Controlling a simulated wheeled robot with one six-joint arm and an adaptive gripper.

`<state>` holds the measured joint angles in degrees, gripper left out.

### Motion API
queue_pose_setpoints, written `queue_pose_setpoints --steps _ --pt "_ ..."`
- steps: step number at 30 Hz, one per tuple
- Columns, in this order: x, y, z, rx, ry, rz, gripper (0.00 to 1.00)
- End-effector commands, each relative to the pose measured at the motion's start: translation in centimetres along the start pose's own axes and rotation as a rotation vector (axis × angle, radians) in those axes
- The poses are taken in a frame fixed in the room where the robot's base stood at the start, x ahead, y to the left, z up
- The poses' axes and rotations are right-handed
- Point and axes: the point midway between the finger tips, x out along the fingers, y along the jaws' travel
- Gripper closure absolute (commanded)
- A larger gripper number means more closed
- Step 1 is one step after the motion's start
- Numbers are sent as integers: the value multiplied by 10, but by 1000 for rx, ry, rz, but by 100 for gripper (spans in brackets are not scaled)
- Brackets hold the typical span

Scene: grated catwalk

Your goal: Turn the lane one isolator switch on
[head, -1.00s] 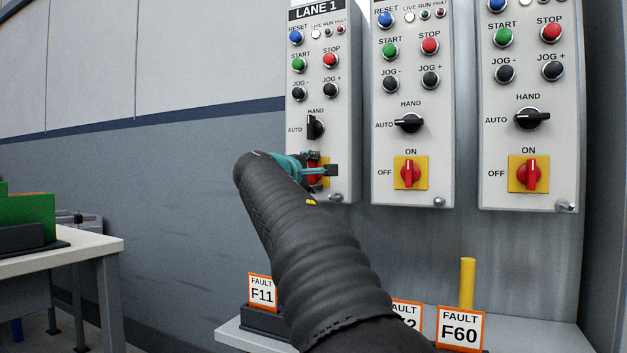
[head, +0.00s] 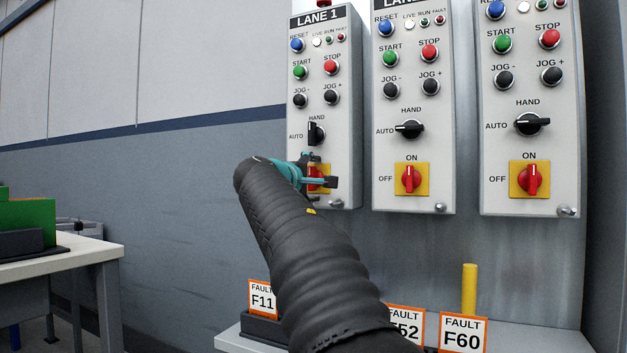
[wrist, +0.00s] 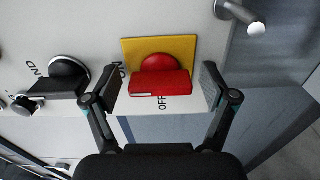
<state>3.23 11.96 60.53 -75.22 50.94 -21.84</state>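The lane one isolator switch (head: 314,171) is a red handle on a yellow plate, low on the LANE 1 panel (head: 347,110). My gripper (head: 320,172) partly hides it in the head view. In the wrist view the red handle (wrist: 160,84) lies lengthwise along the ON direction, with a pale mark at its end nearer the ON label. My gripper (wrist: 162,88) is open around the handle, one finger beyond each end, with a visible gap on both sides.
Two similar panels stand to the right, with their red isolators (head: 411,179) (head: 530,180) upright towards ON. A black HAND/AUTO selector (head: 316,133) sits just above my gripper. A shelf below holds FAULT cards (head: 463,333) and a yellow post (head: 469,290).

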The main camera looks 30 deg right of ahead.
Motion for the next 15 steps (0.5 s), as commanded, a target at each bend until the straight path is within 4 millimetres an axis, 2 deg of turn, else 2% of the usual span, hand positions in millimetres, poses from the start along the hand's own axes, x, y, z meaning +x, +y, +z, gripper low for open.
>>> queue_pose_setpoints --steps 8,11,15 --pt "-1 0 1 -1 -3 0 15" --pt "-8 1 1 0 -1 0 15" --pt "-29 1 0 -1 1 0 15"
